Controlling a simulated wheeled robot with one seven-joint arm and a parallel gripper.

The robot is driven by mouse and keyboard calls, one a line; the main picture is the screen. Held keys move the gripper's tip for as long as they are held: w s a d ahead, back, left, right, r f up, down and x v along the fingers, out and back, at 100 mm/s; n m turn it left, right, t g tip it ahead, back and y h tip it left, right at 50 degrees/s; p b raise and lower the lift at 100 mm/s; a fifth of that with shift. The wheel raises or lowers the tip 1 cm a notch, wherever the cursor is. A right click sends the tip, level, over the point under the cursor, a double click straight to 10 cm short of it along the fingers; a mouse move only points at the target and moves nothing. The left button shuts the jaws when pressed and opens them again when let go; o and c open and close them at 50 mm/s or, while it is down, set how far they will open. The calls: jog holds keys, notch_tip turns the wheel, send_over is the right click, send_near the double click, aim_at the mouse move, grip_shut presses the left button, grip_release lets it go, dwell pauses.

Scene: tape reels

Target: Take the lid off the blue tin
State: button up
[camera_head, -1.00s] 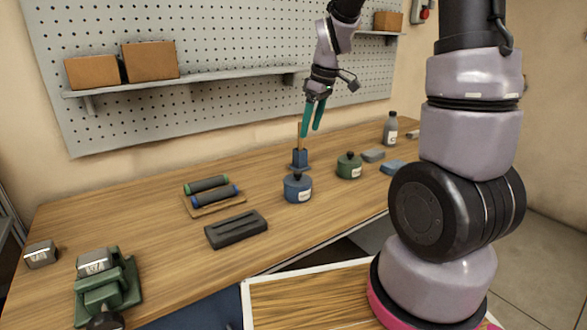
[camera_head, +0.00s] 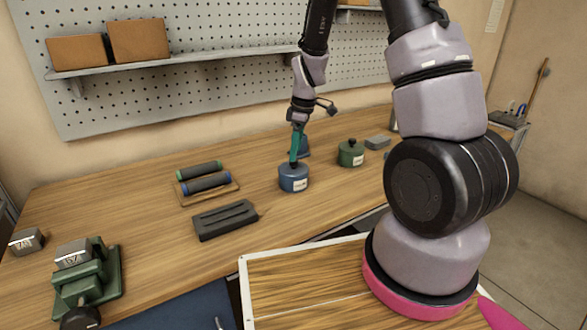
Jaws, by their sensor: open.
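The blue tin (camera_head: 293,183) stands upright on the wooden bench near the middle, with a pale label on its front. Its lid (camera_head: 291,171) is on top, and the lid's knob is mostly hidden by my fingertips. My gripper (camera_head: 294,160) points down with its green fingers right at the lid's knob. The fingers are open; I cannot tell whether they touch the knob.
A green tin (camera_head: 351,153) with a knobbed lid stands to the right. A dark slotted block (camera_head: 225,219), a rack with two rollers (camera_head: 207,183) and a green vise (camera_head: 87,275) are to the left.

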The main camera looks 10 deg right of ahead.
aim_at(293, 165)
jog(key=f, duration=0.3)
jog(key=shift+a+f, duration=0.15)
jog(key=shift+a, duration=0.1)
grip_shut()
